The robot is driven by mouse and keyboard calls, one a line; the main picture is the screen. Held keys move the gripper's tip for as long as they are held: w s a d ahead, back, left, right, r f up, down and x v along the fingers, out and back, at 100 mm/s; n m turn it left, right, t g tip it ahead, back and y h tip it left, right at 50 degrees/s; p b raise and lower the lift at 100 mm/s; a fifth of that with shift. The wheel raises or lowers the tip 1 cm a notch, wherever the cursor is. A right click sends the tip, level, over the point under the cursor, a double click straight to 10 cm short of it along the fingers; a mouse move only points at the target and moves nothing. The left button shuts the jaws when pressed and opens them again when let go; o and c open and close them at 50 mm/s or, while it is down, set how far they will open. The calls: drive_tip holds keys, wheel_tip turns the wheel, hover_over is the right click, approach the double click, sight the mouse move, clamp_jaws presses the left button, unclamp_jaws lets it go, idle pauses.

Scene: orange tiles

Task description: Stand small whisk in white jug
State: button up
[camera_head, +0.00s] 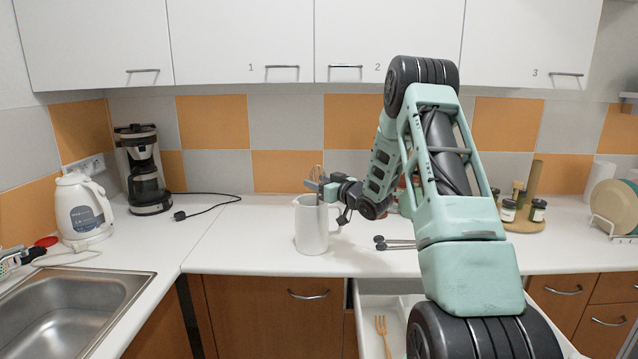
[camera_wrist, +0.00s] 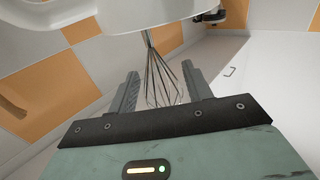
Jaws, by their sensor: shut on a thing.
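The white jug (camera_head: 311,228) stands upright on the counter, its handle toward the right. In the wrist view a white body at the top (camera_wrist: 110,12) looks like the jug. My gripper (camera_head: 321,186) is just above the jug's mouth. The small whisk's wire loops (camera_wrist: 158,75) are between my two fingers (camera_wrist: 160,82), and the gripper is shut on them. A bit of the wire end (camera_head: 317,171) sticks up above the gripper. The whisk's handle is hidden at or behind the jug's rim; I cannot tell how deep it reaches inside.
An open drawer (camera_head: 375,300) holds an orange fork (camera_head: 382,330). Dark-ended utensils (camera_head: 393,243) lie right of the jug. A kettle (camera_head: 82,210), coffee maker (camera_head: 146,170) and sink (camera_head: 70,310) are left. Jars on a round board (camera_head: 525,224) stand right. Counter left of the jug is mostly clear.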

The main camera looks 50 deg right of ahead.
idle(0.3)
drive_tip(key=o, duration=1)
drive_tip(key=shift+o, duration=0.2)
drive_tip(key=shift+f, duration=0.1)
drive_tip(key=s+a+b, duration=0.1)
drive_tip(key=s+b, duration=0.3)
drive_tip(key=s, duration=1.3)
drive_tip(key=shift+s+a, duration=0.2)
